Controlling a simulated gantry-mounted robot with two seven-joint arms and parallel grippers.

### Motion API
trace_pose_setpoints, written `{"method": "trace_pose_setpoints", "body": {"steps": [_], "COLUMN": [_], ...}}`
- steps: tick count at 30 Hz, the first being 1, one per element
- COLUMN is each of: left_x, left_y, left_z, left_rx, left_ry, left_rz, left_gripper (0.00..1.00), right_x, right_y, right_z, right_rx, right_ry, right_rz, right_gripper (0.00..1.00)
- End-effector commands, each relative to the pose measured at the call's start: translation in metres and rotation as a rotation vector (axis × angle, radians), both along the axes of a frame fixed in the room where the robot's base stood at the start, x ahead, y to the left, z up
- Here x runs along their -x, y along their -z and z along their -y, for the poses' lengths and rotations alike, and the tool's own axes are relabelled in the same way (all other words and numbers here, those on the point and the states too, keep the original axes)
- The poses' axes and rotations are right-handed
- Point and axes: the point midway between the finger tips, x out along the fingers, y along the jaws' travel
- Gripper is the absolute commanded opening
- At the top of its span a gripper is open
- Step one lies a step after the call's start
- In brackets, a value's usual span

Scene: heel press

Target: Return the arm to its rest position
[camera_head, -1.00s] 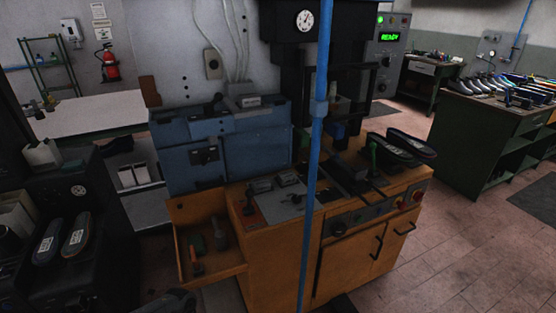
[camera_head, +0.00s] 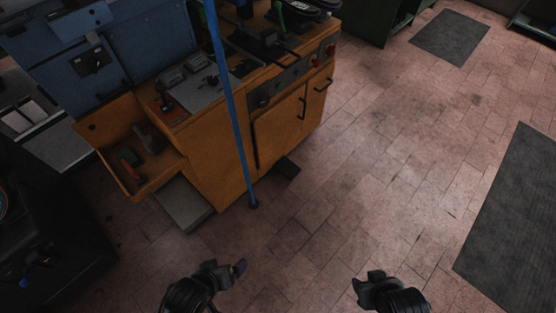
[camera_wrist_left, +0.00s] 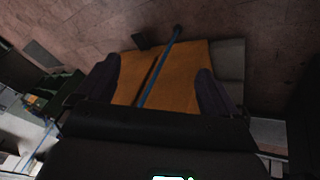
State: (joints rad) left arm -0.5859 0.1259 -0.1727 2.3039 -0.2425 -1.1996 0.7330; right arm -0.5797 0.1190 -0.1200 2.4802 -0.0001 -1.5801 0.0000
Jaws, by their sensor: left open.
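My left gripper (camera_head: 230,270) is at the bottom of the head view, above the floor in front of the orange cabinet. In the left wrist view its two dark fingers stand wide apart (camera_wrist_left: 158,82), with nothing held between them. My right gripper (camera_head: 366,284) is also at the bottom of the head view, to the right of the left one and over bare floor. Its fingers are too dark and small to show whether they are open. Both grippers are clear of the cabinet.
The orange cabinet (camera_head: 221,163) has an open drawer (camera_head: 153,187) with tools at its left. A blue pole (camera_head: 233,110) stands before it. A dark machine (camera_head: 50,250) is at lower left. Tiled floor (camera_head: 380,180) is free to the right, with dark mats (camera_head: 515,235).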

Motion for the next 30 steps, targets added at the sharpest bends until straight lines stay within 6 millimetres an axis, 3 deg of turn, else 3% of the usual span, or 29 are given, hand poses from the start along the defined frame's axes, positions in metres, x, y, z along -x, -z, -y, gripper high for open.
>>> {"method": "trace_pose_setpoints", "body": {"steps": [1,4,6,10,11,12,20,30], "left_x": [-0.007,-0.001,0.008,0.027,0.026,0.026,0.025,0.025], "left_y": [-0.024,-0.052,-0.059,-0.051,-0.058,-0.082,-0.159,-0.282], "left_z": [-0.021,-0.051,-0.058,-0.065,-0.064,-0.064,-0.064,-0.063], "left_rx": [-0.058,-0.172,-0.225,-0.318,-0.334,-0.330,-0.329,-0.328], "left_ry": [0.001,0.065,0.143,0.356,0.396,0.385,0.383,0.383], "left_rz": [0.021,0.004,-0.035,-0.121,-0.112,-0.111,-0.111,-0.109], "left_gripper": [0.95,0.95,0.95,0.95,0.95,0.95,0.95,0.95], "right_x": [0.000,0.000,0.000,0.000,0.000,0.001,0.000,0.000], "right_y": [0.000,0.000,0.000,0.000,-0.006,-0.026,-0.109,-0.232], "right_z": [0.000,-0.001,-0.001,-0.001,-0.001,-0.001,0.000,0.002], "right_rx": [-0.001,-0.004,-0.004,-0.004,-0.004,-0.002,-0.002,0.005], "right_ry": [0.001,0.002,0.002,0.002,0.002,0.002,0.001,-0.004], "right_rz": [0.000,-0.001,-0.001,-0.001,-0.002,-0.009,0.002,0.001], "right_gripper": [0.43,0.43,0.43,0.43,0.43,0.43,0.43,0.43]}}
